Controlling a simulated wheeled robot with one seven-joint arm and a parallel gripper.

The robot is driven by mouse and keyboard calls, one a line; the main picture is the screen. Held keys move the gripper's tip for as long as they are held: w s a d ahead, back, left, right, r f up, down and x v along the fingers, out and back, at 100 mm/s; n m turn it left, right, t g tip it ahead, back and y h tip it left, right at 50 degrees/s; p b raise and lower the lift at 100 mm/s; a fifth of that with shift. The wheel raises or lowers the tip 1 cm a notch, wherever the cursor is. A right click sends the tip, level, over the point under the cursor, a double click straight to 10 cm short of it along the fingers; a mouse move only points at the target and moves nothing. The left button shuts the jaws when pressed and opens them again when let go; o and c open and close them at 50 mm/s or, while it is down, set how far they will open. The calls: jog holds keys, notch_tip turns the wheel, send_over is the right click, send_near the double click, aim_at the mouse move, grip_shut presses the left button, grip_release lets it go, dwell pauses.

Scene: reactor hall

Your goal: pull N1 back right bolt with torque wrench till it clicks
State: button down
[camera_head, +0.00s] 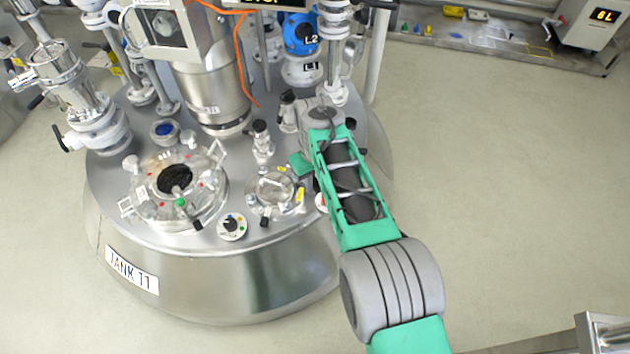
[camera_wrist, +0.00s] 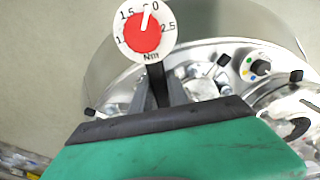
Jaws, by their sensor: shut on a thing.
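The torque wrench shows in the wrist view as a round red and white dial (camera_wrist: 143,30) marked in Nm on a dark shaft. My gripper (camera_wrist: 162,90) is shut on the wrench below the dial. In the head view, a red and white edge (camera_head: 321,202) beside my arm appears to be this dial. A small bolted flange (camera_head: 275,188) lies left of my arm, and shows partly behind the fingers in the wrist view (camera_wrist: 206,86). I cannot read an N1 label. The back right bolt and the wrench tip are hidden.
Tall pipework stands behind. The floor (camera_head: 500,200) to the right is clear.

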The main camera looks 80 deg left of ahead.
jog(key=s+f+m, duration=0.1)
jog(key=s+m, duration=0.1)
jog(key=s+f+m+b, duration=0.1)
jog(key=s+m, duration=0.2)
jog(key=s+f+m, duration=0.1)
jog(key=s+m, duration=0.1)
jog(key=s, duration=0.1)
jog(key=shift+a+m, duration=0.25)
jog(key=shift+m, duration=0.15)
jog(key=shift+s+a+m, duration=0.25)
jog(key=shift+s+m, duration=0.4)
jog(key=shift+m, duration=0.15)
